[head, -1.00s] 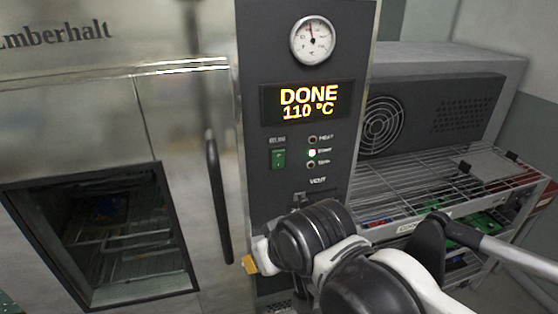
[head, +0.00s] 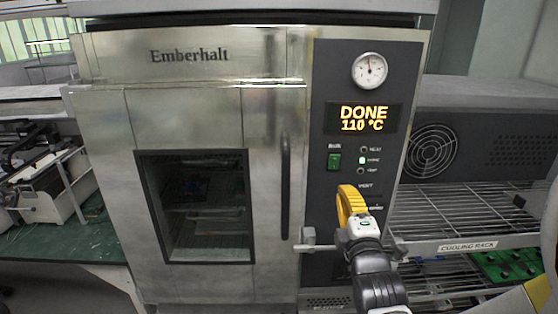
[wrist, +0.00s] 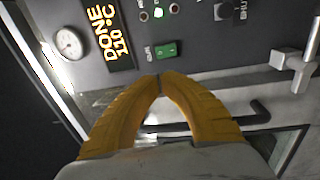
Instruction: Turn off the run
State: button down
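The green RUN rocker switch (head: 334,161) is on the dark control panel (head: 325,75) of the Emberhalt oven, below the display (head: 361,118), which reads DONE 110 °C. In the wrist view the switch (wrist: 166,50) lies just beyond my fingertips. My gripper (head: 346,190) has yellow fingers and is in front of the panel, lower than the switch and slightly right of it in the head view. In the wrist view the two fingertips (wrist: 159,77) meet with nothing between them. Whether they touch the panel cannot be told.
The oven door has a vertical handle (head: 285,188) left of the panel. A round gauge (head: 369,70) sits above the display and small indicator lamps (head: 362,160) right of the switch, one lit white. A wire cooling rack (head: 450,212) stands to the right.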

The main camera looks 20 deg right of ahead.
aim_at(332, 157)
jog(key=shift+d, duration=0.1)
dwell(0.3)
jog(key=b+x, duration=0.1)
jog(key=x, duration=1.2)
jog(key=shift+w+r, duration=0.15)
jog(key=shift+w+d+r, duration=0.1)
jog(key=shift+w, duration=0.2)
